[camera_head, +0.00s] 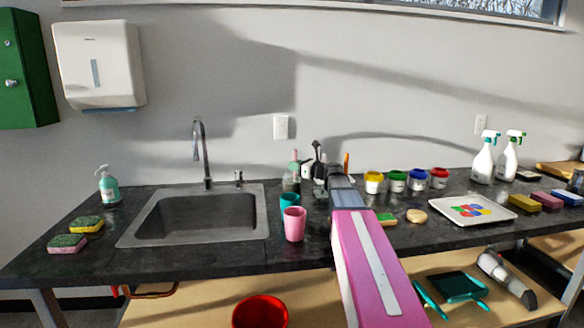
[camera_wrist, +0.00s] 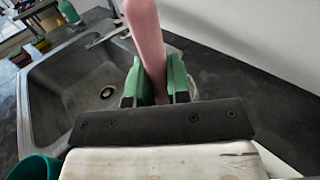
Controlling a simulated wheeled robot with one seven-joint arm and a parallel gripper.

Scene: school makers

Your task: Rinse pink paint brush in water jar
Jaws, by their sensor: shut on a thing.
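My gripper (camera_wrist: 160,88) has green fingers shut on the pink paint brush (camera_wrist: 145,35), whose handle rises between them in the wrist view. In the head view the brush's pink end (camera_head: 295,155) shows just above the clear water jar (camera_head: 290,184). The jar stands on the dark counter, right of the sink. A bit of its clear rim (camera_wrist: 193,88) shows behind the fingers in the wrist view. The bristles are hidden, so I cannot tell how deep they sit in the jar.
Teal (camera_head: 289,201) and pink (camera_head: 295,224) cups stand just in front of the jar. The sink (camera_head: 200,218) lies left. Paint pots (camera_head: 374,182), a palette tray (camera_head: 471,210) and spray bottles (camera_head: 484,160) stand to the right.

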